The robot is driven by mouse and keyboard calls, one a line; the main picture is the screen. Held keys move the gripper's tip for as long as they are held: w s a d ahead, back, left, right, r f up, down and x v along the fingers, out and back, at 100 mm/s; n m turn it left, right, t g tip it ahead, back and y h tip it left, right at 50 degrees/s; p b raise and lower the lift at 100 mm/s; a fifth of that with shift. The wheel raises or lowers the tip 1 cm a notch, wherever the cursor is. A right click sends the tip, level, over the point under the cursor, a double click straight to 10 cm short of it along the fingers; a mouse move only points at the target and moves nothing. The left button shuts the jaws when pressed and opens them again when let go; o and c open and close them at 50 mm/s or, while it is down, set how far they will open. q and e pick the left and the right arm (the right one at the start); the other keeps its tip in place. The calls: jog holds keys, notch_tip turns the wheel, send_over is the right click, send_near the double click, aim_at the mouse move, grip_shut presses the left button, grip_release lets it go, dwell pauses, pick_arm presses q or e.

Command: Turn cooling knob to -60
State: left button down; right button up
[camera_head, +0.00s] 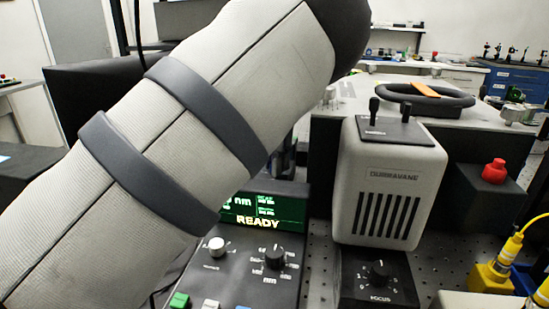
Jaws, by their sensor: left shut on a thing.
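My left arm (190,140) comes in from the lower left and runs up to a dark joint (343,35) at the top edge. I see no gripper fingers, so I cannot see what the left gripper holds. My right gripper is out of view. No knob in view can be read as the cooling knob. A black knob (275,256) marked nm and a pale knob (216,246) are on the control panel below the arm. A black knob marked FOCUS (378,271) is on a small box to the right.
A green-lit display (258,222) reads READY. A grey vented housing (390,185) with two black levers stands at centre right. A red button (494,171) on a dark box and yellow connectors (490,277) lie farther right. A black ring (425,96) lies behind the housing.

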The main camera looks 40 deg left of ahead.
pick_arm(q)
jog(key=shift+m, duration=0.5)
dwell(0.3)
jog(key=c, duration=1.5)
grip_release()
jog(key=shift+r, duration=0.1)
notch_tip(320, 180, up, 12)
jog(key=shift+f, duration=0.1)
